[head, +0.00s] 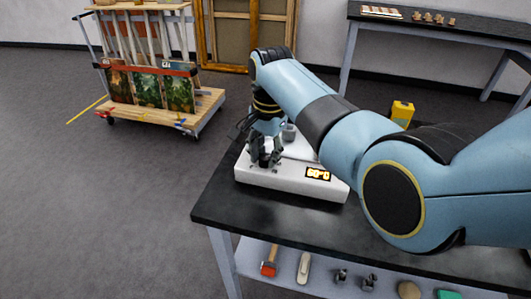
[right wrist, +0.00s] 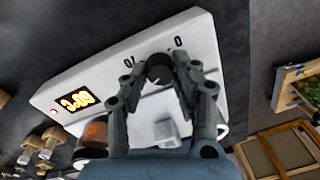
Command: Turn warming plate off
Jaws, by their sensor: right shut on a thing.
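The warming plate (head: 290,183) is a white slab-shaped unit on the dark table. Its display (head: 317,174) is lit and reads about 60°C; the display also shows lit in the right wrist view (right wrist: 77,101). My right gripper (head: 263,160) is down at the left part of the plate's front. In the right wrist view, my right gripper (right wrist: 158,74) has its fingers on either side of the dark round knob (right wrist: 159,68) and is shut on it. Small dark marks stand beside the knob. The gripper mostly hides the knob in the head view. My left gripper is not in view.
A small grey cup (head: 289,132) stands on the plate behind my gripper. A yellow container (head: 402,112) stands farther back on the table (head: 225,208). Tools lie on the lower shelf (head: 318,272). A wooden cart (head: 205,104) with paintings stands at the back left; floor between is clear.

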